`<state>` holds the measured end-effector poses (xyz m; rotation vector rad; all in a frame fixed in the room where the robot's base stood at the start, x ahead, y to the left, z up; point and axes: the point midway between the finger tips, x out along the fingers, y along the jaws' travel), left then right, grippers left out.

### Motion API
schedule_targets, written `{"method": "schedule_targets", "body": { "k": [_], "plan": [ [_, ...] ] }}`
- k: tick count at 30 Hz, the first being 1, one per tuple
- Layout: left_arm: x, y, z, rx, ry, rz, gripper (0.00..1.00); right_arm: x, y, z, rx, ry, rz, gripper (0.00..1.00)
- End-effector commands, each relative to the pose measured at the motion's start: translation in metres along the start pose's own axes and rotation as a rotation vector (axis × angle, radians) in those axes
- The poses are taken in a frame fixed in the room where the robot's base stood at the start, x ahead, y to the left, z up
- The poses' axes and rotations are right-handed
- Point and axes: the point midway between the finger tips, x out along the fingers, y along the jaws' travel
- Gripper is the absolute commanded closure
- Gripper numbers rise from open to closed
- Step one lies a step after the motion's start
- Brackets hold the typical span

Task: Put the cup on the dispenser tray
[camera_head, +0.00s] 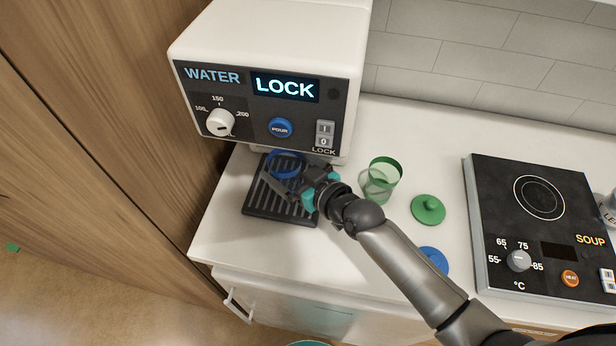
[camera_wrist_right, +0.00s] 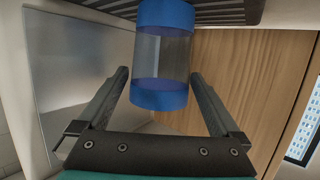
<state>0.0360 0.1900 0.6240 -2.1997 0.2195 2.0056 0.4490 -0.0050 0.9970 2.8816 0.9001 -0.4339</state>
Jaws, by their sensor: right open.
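The clear cup with blue bands (camera_head: 285,164) stands on the dark slatted dispenser tray (camera_head: 252,211), under the front of the water dispenser. In the right wrist view, which looks turned over, the cup (camera_wrist_right: 162,55) meets the tray (camera_wrist_right: 230,14) at its upper blue band. My right gripper (camera_head: 280,180) is over the tray at the cup. In the wrist view its two fingers (camera_wrist_right: 160,75) are spread, one on each side of the cup, with gaps between them and its wall. In the head view the gripper hides part of the cup and tray. My left gripper is not in view.
The water dispenser (camera_head: 255,105) shows LOCK. A green-rimmed cup (camera_head: 381,180) stands close to the right of my gripper. A green lid (camera_head: 428,210) and a blue lid (camera_head: 434,259) lie farther right. A black SOUP heating plate (camera_head: 540,225) is at the right.

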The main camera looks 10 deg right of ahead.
Motion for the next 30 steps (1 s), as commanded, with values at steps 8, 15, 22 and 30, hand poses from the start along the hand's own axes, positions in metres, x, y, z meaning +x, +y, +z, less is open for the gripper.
{"method": "schedule_targets", "body": {
  "k": [8,15,22,30],
  "plan": [
    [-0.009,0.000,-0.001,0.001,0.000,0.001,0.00,-0.054,0.000,0.000,-0.003,-0.004,-0.002,0.00],
    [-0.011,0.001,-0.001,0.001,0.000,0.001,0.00,-0.094,0.000,0.001,-0.002,-0.003,-0.001,0.00],
    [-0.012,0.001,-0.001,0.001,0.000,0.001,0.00,-0.110,0.000,0.000,-0.002,-0.002,-0.001,0.00],
    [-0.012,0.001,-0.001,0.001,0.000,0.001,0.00,-0.111,0.000,0.000,-0.001,-0.001,-0.001,0.00]
  ]
}}
